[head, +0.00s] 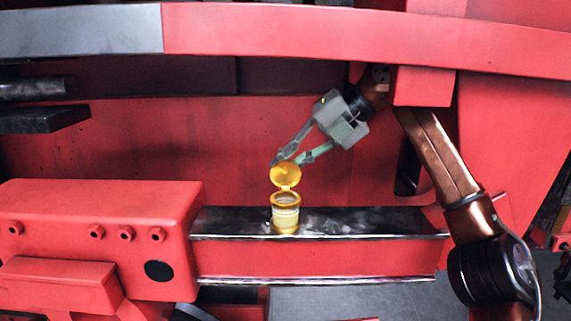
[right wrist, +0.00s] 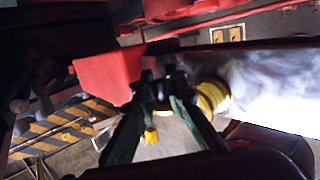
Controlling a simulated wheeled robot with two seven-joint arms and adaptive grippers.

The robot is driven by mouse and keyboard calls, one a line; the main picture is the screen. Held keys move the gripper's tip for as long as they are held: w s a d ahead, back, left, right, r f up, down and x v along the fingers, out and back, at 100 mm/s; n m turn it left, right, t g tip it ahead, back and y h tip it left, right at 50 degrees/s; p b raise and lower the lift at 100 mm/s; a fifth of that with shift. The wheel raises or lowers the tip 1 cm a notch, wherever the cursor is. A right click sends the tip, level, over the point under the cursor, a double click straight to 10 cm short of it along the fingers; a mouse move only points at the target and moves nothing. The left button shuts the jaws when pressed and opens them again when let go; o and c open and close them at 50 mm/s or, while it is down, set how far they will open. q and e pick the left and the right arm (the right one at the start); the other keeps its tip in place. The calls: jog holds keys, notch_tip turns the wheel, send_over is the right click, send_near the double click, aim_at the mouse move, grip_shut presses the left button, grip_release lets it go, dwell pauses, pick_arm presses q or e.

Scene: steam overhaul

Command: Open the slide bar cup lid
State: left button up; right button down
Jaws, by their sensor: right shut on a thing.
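The slide bar cup (head: 286,215) is a small yellow and brass cup standing upright on the slide bar (head: 370,222). Its round yellow lid (head: 286,176) is swung up from the rim, and the cup's mouth shows below it. My right gripper (head: 276,162) reaches down from the upper right, its fingertips at the lid's top edge, shut on the lid. In the right wrist view the fingertips (right wrist: 167,92) come together just left of the yellow cup (right wrist: 212,97); the contact itself is dark and hard to make out. My left gripper is not in view.
A red block (head: 100,235) with round bolts stands left of the cup. A red wall (head: 230,140) rises behind the bar, and a red beam (head: 350,38) crosses above. The bar's top is clear to the right of the cup.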

jog(key=shift+r, duration=0.1)
jog(key=c, duration=1.9)
grip_release()
jog(key=shift+w, duration=0.1)
jog(key=shift+c, duration=0.2)
